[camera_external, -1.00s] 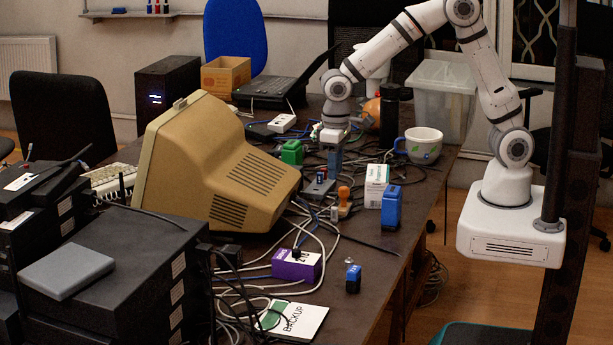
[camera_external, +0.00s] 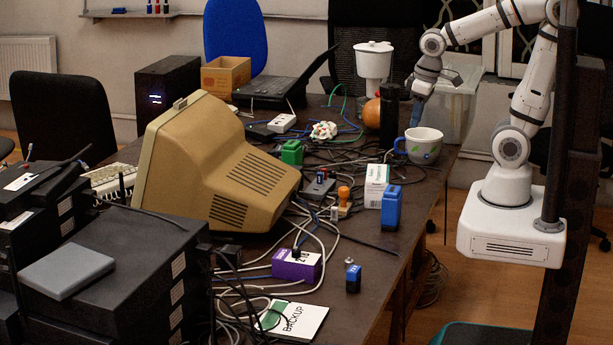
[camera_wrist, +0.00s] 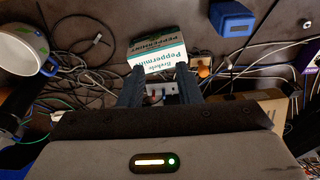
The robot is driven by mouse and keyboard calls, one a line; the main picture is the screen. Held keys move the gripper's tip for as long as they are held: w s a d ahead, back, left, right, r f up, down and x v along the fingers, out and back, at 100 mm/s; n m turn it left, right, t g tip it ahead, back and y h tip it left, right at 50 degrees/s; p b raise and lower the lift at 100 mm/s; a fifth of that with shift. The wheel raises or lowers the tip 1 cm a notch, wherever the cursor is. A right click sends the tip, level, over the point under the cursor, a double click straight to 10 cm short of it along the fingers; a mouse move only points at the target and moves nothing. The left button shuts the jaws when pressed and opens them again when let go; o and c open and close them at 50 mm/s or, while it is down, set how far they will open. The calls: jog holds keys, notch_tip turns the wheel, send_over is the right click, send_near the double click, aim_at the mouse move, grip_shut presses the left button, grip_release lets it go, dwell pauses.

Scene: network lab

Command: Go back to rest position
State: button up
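My gripper (camera_external: 416,118) hangs fingers down over the right edge of the cluttered table, just above and behind the white mug (camera_external: 424,141). In the wrist view my gripper (camera_wrist: 160,74) has its two dark fingers apart, with nothing held between them. A white and green peppermint box (camera_wrist: 157,48) shows beyond the fingertips. The arm reaches up and left from its white base at the right, bent at the elbow.
The peppermint box also shows in the external view (camera_external: 376,187), by a blue device (camera_external: 391,208). A dark bottle (camera_external: 390,112), clear bin (camera_external: 462,100) and white lidded container (camera_external: 374,62) stand near the gripper. Cables cover much of the table.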

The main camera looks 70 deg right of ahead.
jog(key=shift+s+d+f, duration=0.1)
jog(key=shift+s+d, duration=0.2)
jog(key=shift+s, duration=0.25)
jog(key=shift+s+d+f, duration=0.1)
jog(key=shift+s+d, duration=0.15)
jog(key=shift+s, duration=0.25)
jog(key=shift+r, duration=0.1)
